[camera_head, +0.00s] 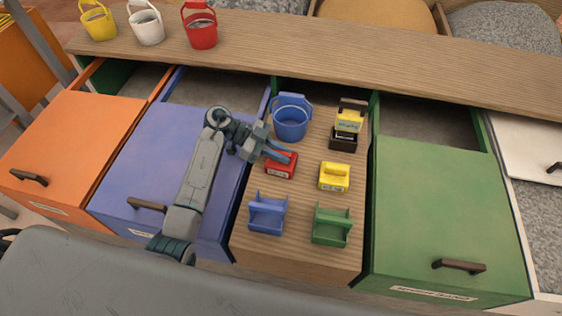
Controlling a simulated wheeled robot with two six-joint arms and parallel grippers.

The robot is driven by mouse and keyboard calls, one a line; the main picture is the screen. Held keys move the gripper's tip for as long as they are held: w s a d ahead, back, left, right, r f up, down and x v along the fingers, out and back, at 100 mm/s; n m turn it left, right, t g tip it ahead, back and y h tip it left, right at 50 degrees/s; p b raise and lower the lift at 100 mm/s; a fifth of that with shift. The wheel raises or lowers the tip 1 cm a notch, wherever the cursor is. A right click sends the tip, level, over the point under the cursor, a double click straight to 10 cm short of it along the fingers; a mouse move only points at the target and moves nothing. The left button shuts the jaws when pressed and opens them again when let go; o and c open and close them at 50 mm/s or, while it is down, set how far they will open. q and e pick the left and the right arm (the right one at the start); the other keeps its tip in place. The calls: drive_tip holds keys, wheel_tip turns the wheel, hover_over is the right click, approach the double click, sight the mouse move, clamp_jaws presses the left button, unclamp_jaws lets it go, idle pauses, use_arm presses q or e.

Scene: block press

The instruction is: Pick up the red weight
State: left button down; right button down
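The red weight (281,171) is a small red block with a pale label on its front. It sits on the wooden board in the middle, in front of the blue bucket (290,125). My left gripper (284,156) is at the red weight's top and hides its upper part and any handle. I cannot tell whether the fingers are closed on the weight or just around it. The weight appears to rest on the board. My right gripper is not in view.
A yellow weight (334,177) stands close to the right. A blue holder (267,214) and a green holder (331,227) stand in front. A dark box with a yellow block (348,121) stands behind. Yellow (99,24), white (147,27) and red (201,31) buckets stand on the back shelf.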

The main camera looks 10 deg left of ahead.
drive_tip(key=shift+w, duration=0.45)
